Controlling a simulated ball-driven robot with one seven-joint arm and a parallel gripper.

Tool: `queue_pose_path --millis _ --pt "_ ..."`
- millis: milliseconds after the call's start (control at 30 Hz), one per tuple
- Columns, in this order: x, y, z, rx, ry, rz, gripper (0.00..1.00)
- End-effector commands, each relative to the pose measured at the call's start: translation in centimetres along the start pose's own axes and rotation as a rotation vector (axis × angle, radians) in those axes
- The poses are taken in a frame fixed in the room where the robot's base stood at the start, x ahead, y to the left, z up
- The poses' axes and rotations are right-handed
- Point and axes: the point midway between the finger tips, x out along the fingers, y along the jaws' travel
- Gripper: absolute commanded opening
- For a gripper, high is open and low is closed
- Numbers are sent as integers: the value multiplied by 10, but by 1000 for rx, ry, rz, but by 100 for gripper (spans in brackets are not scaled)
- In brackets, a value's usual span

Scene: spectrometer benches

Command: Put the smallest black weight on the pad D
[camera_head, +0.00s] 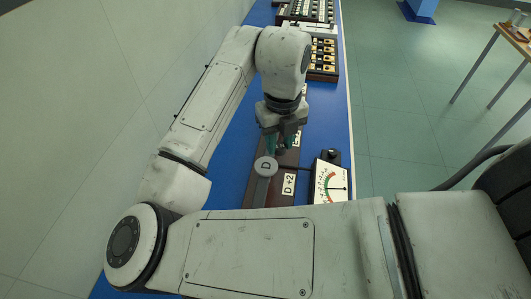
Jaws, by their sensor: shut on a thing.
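Pad D (265,166) is a round grey disc marked "D", on a dark stand on the blue bench. My gripper (282,142) points down just behind pad D, slightly to its right in the picture. Its greenish fingertips are shut on a small dark thing between them, which looks like a black weight. The fingers hide most of it, so its size is not clear. I cannot tell how high the gripper is above the stand. The top of pad D shows no weight on it.
A white card (288,184) reads "D+2" beside pad D. A dial meter (331,183) stands to its right. Racks with several pieces (323,58) stand farther back on the blue bench (333,120). A wooden table (517,40) is at far right.

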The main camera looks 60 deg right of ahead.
Motion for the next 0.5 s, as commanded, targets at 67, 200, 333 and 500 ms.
queue_pose_path --millis 67,200,333,500 --pt "11 8 6 -6 2 -2 0" --pt "25 16 14 -2 1 -1 0" --pt "30 19 17 -2 0 -2 0" --pt "47 25 20 -2 2 -3 0"
